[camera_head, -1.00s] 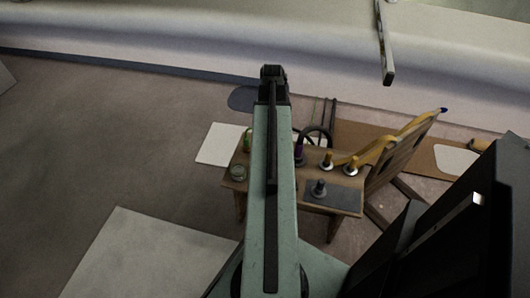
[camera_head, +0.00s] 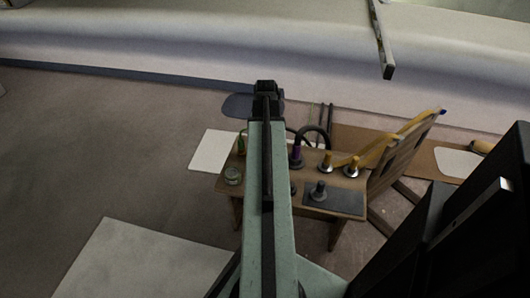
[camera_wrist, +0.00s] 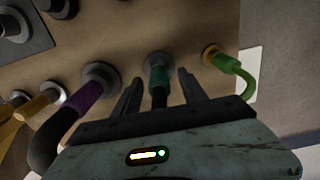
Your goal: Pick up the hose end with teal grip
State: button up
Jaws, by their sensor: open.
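The hose end with teal grip (camera_wrist: 159,77) stands in a round metal fitting on the wooden bench in the wrist view, with a black hose running from it toward me. My gripper (camera_wrist: 160,84) is open, with one finger on each side of the teal grip and visible gaps to both. I cannot tell how far down the fingers reach. In the head view my arm hides the teal grip, and the fingertips do not show.
The purple-grip hose end (camera_wrist: 88,95) stands just left of my fingers, and the green hose end (camera_wrist: 222,62) to the right. Yellow hoses (camera_head: 378,150) drape over a chair-like back (camera_head: 396,160).

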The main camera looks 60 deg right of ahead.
grip_shut()
jog(key=shift+r, duration=0.1)
notch_tip(320, 180, up, 10)
jog(key=p, duration=1)
